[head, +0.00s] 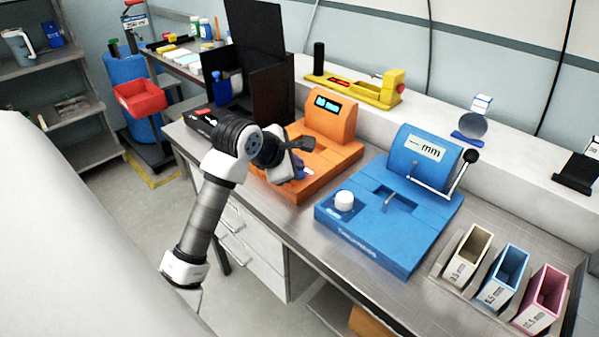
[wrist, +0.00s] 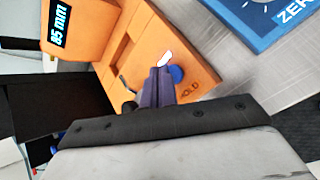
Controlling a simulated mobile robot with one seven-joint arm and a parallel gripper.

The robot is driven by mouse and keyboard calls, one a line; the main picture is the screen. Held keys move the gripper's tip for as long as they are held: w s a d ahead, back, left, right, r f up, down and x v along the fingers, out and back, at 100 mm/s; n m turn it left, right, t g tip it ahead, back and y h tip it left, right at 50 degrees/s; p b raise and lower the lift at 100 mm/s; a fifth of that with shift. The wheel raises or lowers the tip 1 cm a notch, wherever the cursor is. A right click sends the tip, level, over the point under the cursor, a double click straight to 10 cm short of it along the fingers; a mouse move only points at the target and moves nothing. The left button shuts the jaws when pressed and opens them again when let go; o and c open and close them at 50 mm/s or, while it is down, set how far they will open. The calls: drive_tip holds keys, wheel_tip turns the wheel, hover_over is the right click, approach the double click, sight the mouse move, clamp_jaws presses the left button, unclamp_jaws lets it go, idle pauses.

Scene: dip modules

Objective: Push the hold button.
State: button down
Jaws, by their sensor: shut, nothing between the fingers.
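The orange device (head: 321,157) stands on the bench with a lit display; it also fills the upper middle of the wrist view (wrist: 125,25), where the display reads "85 mm". In the head view my gripper (head: 298,168) is at the device's front, mostly hiding the button.
A blue device (head: 378,243) with a white knob (head: 344,200) and a lever stands to the right. Three labelled bins (head: 467,255) are at the bench's right. A black open box (head: 270,88) stands behind left. A yellow device (head: 385,98) is on the back ledge.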

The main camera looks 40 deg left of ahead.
drive_tip(key=shift+f+b, duration=0.5)
drive_tip(key=shift+b, duration=0.5)
drive_tip(key=shift+r, duration=0.45)
drive_tip(key=shift+r, duration=0.1)
drive_tip(key=shift+r+p, duration=0.85)
drive_tip(key=shift+r, duration=2.15)
drive_tip(key=shift+d, duration=0.1)
